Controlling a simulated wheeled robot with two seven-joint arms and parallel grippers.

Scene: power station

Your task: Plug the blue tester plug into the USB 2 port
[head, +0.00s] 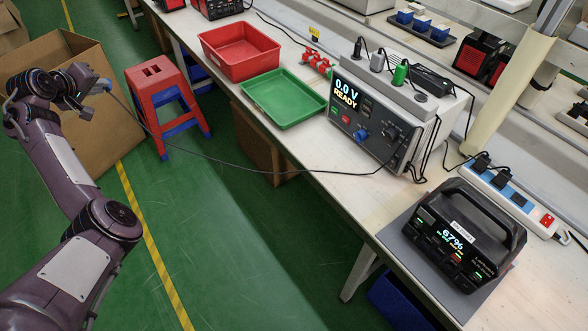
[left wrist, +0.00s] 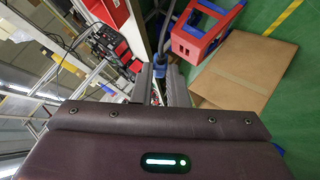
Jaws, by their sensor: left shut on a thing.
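My left gripper (head: 92,86) is at the upper left, raised in front of a cardboard box and well away from the workbench. It is shut on the blue tester plug (head: 105,85). The plug also shows between the fingers in the left wrist view (left wrist: 160,70). A thin dark cable runs from the plug across to the tester (head: 372,125), whose screen reads 0.0 V READY. The black power station (head: 462,235) stands on a grey mat at the right, its screen showing 67%. Its front has several ports, but their labels are too small to read. My right gripper is out of view.
A red tray (head: 238,50) and a green tray (head: 283,98) lie on the workbench (head: 345,190). A red and blue stool (head: 165,100) stands on the floor beside the cardboard box (head: 75,150). A power strip (head: 510,195) lies behind the power station. The cable hangs over the bench's front edge.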

